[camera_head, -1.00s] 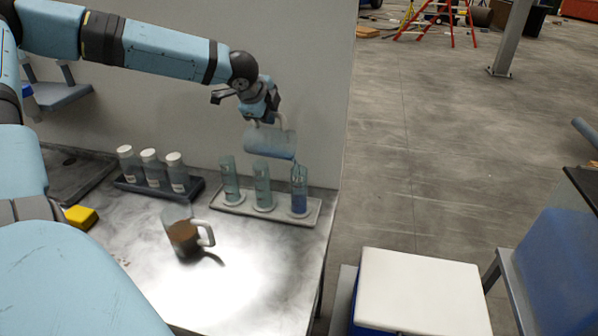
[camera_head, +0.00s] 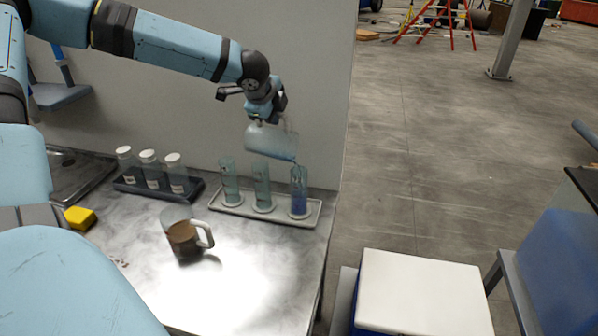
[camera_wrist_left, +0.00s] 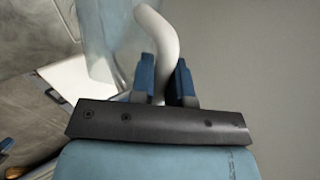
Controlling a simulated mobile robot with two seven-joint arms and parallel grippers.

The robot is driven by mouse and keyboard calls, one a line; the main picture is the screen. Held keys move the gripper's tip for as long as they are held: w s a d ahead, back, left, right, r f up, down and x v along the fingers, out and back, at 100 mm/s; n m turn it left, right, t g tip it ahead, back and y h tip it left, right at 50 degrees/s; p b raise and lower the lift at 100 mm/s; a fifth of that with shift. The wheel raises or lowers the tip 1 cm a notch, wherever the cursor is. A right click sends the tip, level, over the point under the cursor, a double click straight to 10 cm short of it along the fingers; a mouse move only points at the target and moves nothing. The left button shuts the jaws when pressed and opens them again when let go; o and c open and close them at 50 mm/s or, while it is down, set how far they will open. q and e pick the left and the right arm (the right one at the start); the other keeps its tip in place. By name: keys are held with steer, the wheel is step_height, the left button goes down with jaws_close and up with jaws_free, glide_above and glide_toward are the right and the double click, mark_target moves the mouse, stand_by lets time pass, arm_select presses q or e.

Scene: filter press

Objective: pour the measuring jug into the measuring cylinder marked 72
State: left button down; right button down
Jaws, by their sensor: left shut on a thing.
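My left gripper (camera_head: 266,108) is shut on the handle of a clear measuring jug (camera_head: 272,142). In the left wrist view my left gripper (camera_wrist_left: 166,80) has both blue fingers against the pale curved handle (camera_wrist_left: 158,32). The jug is tipped to the right, its mouth just above the rightmost measuring cylinder (camera_head: 299,192). A little blue liquid lies along the jug's lower side. That cylinder holds blue liquid. Two other cylinders, the middle one (camera_head: 262,187) and the left one (camera_head: 230,182), stand in the same tray. I cannot read any cylinder markings. My right gripper is not in view.
The three cylinders stand in a pale tray (camera_head: 215,206). A dark rack (camera_head: 130,188) holds three white-capped bottles (camera_head: 150,170) to the left. A second jug with brown contents (camera_head: 186,238) stands in front. A yellow block (camera_head: 80,218) lies at left. The front right bench is clear.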

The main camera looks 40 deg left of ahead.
arm_select(q)
steer(key=shift+w+d+r+y, duration=0.2)
steer(key=shift+d+r+y, duration=0.05)
steer(key=shift+d+y, duration=0.3)
